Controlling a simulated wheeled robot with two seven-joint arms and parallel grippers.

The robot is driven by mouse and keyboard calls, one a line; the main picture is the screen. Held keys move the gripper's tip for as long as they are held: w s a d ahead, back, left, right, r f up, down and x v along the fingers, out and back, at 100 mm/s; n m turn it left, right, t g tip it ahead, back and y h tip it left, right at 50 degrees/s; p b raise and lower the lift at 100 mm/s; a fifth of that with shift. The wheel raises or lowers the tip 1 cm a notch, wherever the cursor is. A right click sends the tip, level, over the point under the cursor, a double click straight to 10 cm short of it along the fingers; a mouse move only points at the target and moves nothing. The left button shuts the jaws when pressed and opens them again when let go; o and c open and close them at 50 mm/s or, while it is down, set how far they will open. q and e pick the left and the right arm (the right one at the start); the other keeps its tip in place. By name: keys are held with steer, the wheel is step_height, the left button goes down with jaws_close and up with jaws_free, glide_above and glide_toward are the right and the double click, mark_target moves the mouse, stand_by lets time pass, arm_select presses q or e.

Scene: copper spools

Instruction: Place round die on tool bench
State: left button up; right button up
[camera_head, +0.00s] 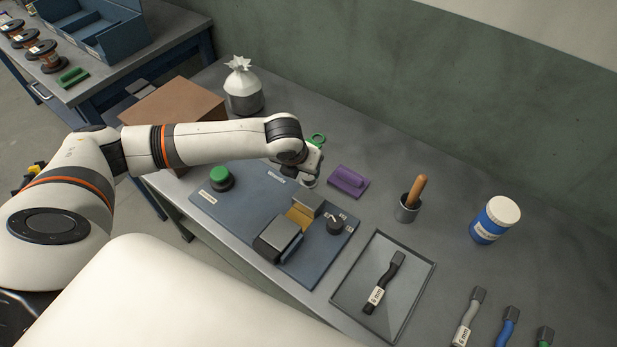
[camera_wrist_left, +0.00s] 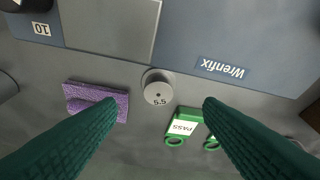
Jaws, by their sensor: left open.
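The round die (camera_wrist_left: 157,88) is a short grey cylinder marked 5.5 with a small hole in its face. In the left wrist view it lies on the grey bench by the blue-grey panel's edge, between the dark green fingers of my left gripper (camera_wrist_left: 160,104). The fingers are apart and empty; I cannot tell their height above it. In the head view the die (camera_head: 309,183) is partly hidden below my left gripper (camera_head: 307,174). The near grey bench (camera_head: 400,222) bears the panel and tools; another bench (camera_head: 165,32) stands at the far left. My right gripper is not in view.
A purple block (camera_head: 348,181) and a green PASS tag (camera_wrist_left: 184,125) lie close to the die. The blue panel (camera_head: 240,205) carries a green button (camera_head: 220,178) and a clamp-like device (camera_head: 279,240).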

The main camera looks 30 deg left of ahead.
mark_target(308, 176)
arm_select(q)
steer(key=x, duration=0.8)
steer(key=shift+w+d+r, duration=0.1)
steer(key=shift+w, duration=0.15)
jaws_close()
step_height(308, 176, up, 10)
steer(key=s+d+r+n+g, duration=0.3)
steer(key=s+n, duration=0.5)
steer(key=n, duration=0.9)
steer(key=s+d+r+n+g, duration=0.4)
steer(key=s+r+n+g, duration=0.2)
steer(key=n, duration=1.1)
steer(key=shift+s+r+n, duration=0.2)
steer(key=shift+s+n, duration=0.2)
steer(key=shift+s, duration=0.5)
